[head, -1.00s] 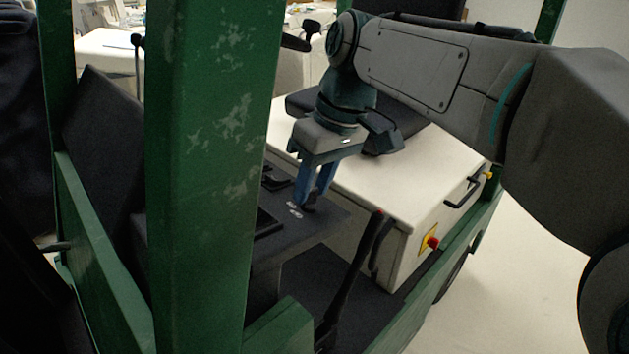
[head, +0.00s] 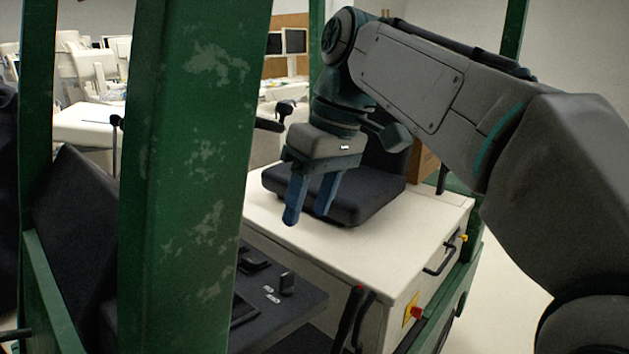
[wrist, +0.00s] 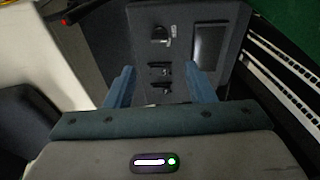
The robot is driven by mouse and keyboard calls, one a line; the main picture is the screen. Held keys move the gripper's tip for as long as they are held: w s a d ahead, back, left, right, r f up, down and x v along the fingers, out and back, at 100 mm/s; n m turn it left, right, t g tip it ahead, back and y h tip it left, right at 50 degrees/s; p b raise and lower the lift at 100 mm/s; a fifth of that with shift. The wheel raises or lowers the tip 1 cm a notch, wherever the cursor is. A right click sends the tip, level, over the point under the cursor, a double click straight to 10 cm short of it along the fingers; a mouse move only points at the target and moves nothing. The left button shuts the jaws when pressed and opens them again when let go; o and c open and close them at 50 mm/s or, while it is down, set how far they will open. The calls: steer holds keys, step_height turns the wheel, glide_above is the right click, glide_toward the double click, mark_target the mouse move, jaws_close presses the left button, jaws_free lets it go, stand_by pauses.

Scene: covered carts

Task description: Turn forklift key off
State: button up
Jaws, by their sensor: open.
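The forklift key (head: 287,283) is a small dark upright knob on the black control panel (head: 300,305), beside two small pale labels. In the wrist view the key (wrist: 159,34) stands near the far end of the panel, with the labels at its right. I cannot tell for sure whether it points to on or off. My gripper (head: 307,215) is open and empty, its blue fingers pointing down. It is raised above the panel, clear of the key. In the wrist view the key shows beyond the gap between the fingertips (wrist: 159,70).
Two dark levers (wrist: 160,78) and a dark screen (wrist: 209,48) share the panel. A thick green post (head: 190,150) stands close at left. The white body (head: 375,250) carries a black seat (head: 345,198) and a red button (head: 416,313). Open air surrounds the fingers.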

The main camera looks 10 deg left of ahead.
steer(key=shift+v, duration=1.25)
